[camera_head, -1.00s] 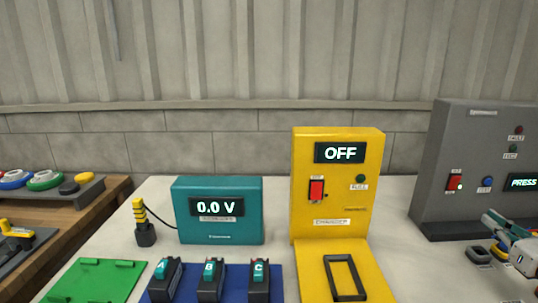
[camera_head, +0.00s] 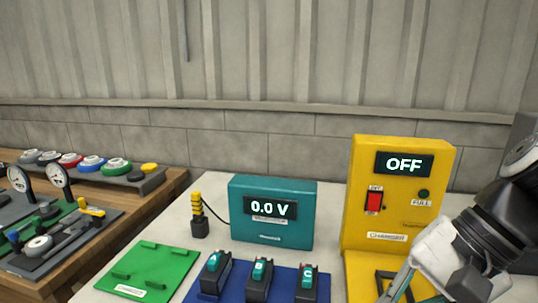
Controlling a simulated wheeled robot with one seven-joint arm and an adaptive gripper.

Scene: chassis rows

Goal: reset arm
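My gripper (camera_head: 397,291) is at the lower right of the head view, in front of the yellow charger (camera_head: 402,215). Its white and black wrist covers part of the charger's base and right side. The fingertips point down and left near the black frame on the charger base and run near the lower picture edge. I cannot tell how far apart the fingers are, and I see nothing held. The charger's screen reads OFF.
A teal voltmeter (camera_head: 272,239) reads 0.0 V, with a yellow-black probe (camera_head: 198,215) beside it. Batteries A, B and C stand on a blue mat (camera_head: 235,293). A green board (camera_head: 148,270) lies left. A wooden bench (camera_head: 150,213) with gauges and coloured discs is further left.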

